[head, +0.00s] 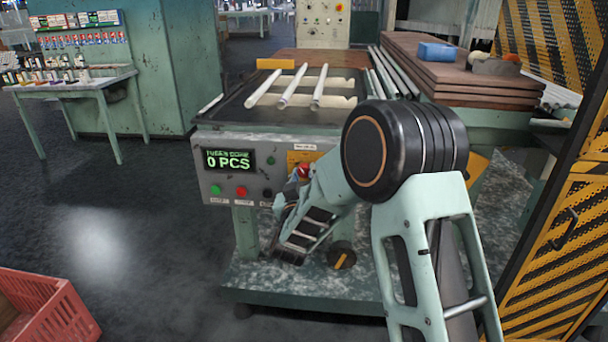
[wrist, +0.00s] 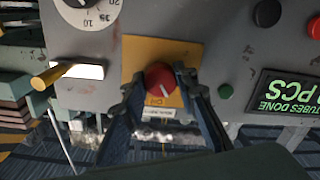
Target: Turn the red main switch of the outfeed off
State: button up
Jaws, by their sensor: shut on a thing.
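The red main switch (wrist: 160,78) is a round red knob with a pale pointer line, on a yellow plate (wrist: 187,48) on the grey panel. In the wrist view, which shows the panel upside down, my gripper (wrist: 162,88) has one finger on each side of the knob and is shut on it. In the head view a bit of the red knob (head: 304,170) shows just above my gripper (head: 295,180); my arm hides much of the switch. I cannot read the switch's position for sure.
The grey panel (head: 218,178) carries a lit display (head: 228,159) reading "0 PCS", with green, red and black buttons. White tubes (head: 293,86) lie on the outfeed above it. A yellow-tipped lever (wrist: 52,76) and a dial (wrist: 88,12) sit near the switch. A red crate (head: 45,310) stands lower left.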

jog(key=n+p, duration=0.1)
jog(key=n, duration=0.4)
jog(key=shift+r+n+p, duration=0.15)
jog(key=shift+n+p, duration=0.15)
jog(key=shift+p, duration=0.1)
jog(key=n+p, duration=0.3)
jog(key=n, duration=0.2)
jog(key=shift+n, duration=0.3)
jog(key=o, duration=1.2)
jog(key=shift+c, duration=0.2)
jog(key=shift+s, duration=0.1)
jog(key=s, duration=1.2)
jog(key=shift+a, duration=0.15)
